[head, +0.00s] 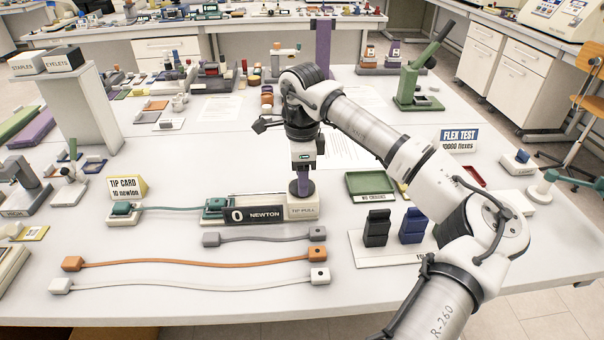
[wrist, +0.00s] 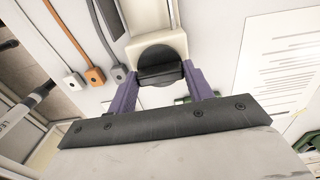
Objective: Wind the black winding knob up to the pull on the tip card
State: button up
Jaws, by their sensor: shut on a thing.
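The black winding knob (wrist: 160,66) sits on the cream tip-pull block, which shows in the head view (head: 303,207). My gripper (wrist: 159,78) points down over the block, its purple fingers shut on the knob's raised bar from both sides. In the head view my gripper (head: 301,186) stands on top of the block. The tip card (head: 127,188) is yellow and reads "TIP CARD 10 newton". The dark display (head: 252,215) reads 0 newton. A teal lace (head: 165,208) runs from a teal clamp at the left to one beside the display.
Grey (head: 265,236), orange (head: 190,258) and white (head: 190,279) laces lie in front of the tip-pull unit. A green tray (head: 371,185) and a stand with black and blue pieces (head: 395,252) lie to the right. A flex-test sign (head: 459,138) stands farther back.

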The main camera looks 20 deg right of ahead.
jog(key=shift+f+b, duration=0.1)
jog(key=shift+b, duration=0.2)
jog(key=shift+c, duration=0.3)
jog(key=m+b, duration=0.2)
jog(key=m, duration=0.1)
jog(key=shift+m+b, duration=0.4)
jog(key=m+b, duration=0.2)
jog(key=m, duration=0.2)
jog(key=shift+m, duration=0.4)
jog(key=o, duration=1)
notch_tip(320, 180, up, 14)
jog(key=shift+r+b, duration=0.1)
jog(key=shift+b, duration=0.7)
jog(key=shift+s, duration=0.1)
